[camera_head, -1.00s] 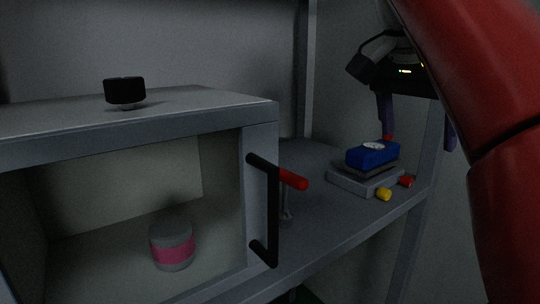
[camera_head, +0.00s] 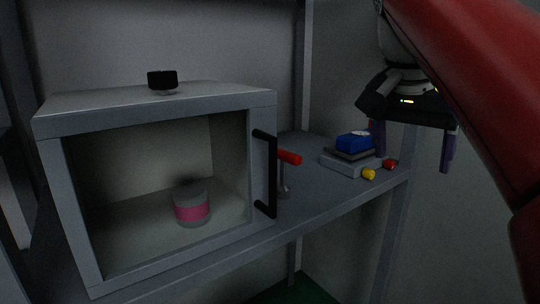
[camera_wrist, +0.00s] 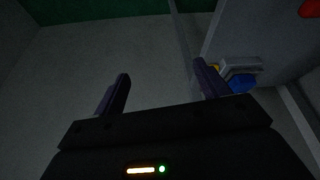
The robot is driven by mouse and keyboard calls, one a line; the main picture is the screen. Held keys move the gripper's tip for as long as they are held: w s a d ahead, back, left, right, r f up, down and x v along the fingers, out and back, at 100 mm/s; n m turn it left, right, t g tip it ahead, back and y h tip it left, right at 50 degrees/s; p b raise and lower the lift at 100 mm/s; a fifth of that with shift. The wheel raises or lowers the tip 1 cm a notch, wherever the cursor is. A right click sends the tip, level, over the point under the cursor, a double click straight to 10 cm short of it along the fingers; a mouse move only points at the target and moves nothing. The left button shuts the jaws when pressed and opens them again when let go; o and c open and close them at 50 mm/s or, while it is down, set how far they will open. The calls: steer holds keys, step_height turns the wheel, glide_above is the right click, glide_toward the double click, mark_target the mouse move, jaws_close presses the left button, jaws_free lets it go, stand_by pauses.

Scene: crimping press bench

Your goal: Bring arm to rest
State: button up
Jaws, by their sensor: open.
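My gripper (camera_head: 411,150) hangs at the right in the head view, in front of the shelf's right end. Its two purple fingers are spread and nothing is between them. In the wrist view my gripper (camera_wrist: 160,95) is also open and empty, with bare grey floor or wall beyond the fingers. My red arm crosses the right side of the head view. A press with a blue block (camera_head: 354,142) on a grey base (camera_head: 343,166) stands left of the gripper, apart from it or partly behind one finger; the exact gap cannot be told.
A grey box (camera_head: 160,117) with an open front and black handle (camera_head: 266,175) stands on the shelf (camera_head: 315,190). Inside is a grey jar with a pink band (camera_head: 192,207). A black knob (camera_head: 162,80) sits on top. A red-handled lever (camera_head: 288,157) and yellow button (camera_head: 369,174) stand nearby.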

steer(key=s+a+f+n+y, duration=0.1)
steer(key=s+f+n, duration=0.2)
steer(key=f, duration=0.7)
steer(key=s+a+f+n+t+y, duration=0.1)
steer(key=s+f, duration=0.3)
steer(key=f, duration=0.6)
steer(key=s+a+f+n+t+y, duration=0.1)
steer(key=s+a+f+n, duration=0.2)
steer(key=f, duration=0.7)
steer(key=shift+s+n, duration=0.25)
steer(key=shift+n, duration=0.55)
